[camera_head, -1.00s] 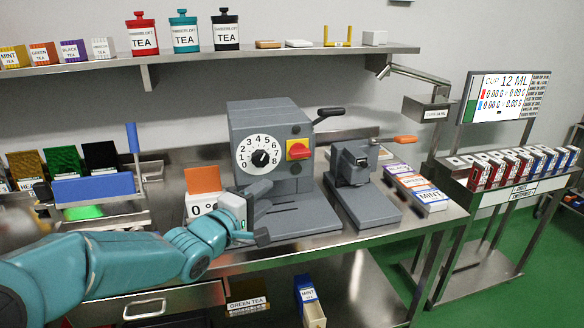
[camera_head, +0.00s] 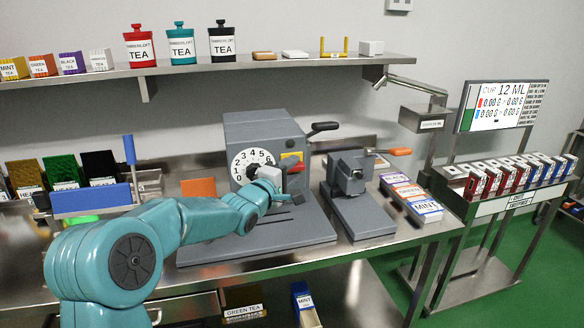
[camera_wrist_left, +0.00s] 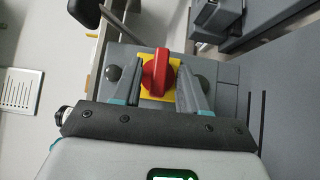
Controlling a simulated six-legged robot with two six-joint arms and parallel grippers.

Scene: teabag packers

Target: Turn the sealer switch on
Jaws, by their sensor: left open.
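The sealer (camera_head: 258,130) is a grey machine on the steel table, with a numbered white dial (camera_head: 247,163) on its front. Its switch is a red knob on a yellow plate (camera_head: 291,160), partly hidden behind my gripper in the head view. In the left wrist view the red knob (camera_wrist_left: 157,73) sits upright between the two fingers. My left gripper (camera_head: 293,184) is open in front of the switch. In the wrist view its fingers (camera_wrist_left: 155,75) stand apart on either side of the knob, with gaps showing; I cannot tell how far in front of it they are. My right gripper is not in view.
A smaller grey device with an orange-tipped handle (camera_head: 352,175) stands right of the sealer. Tea boxes (camera_head: 408,193) lie at the table's right. The sealer's black lever (camera_head: 323,127) sticks out to the right.

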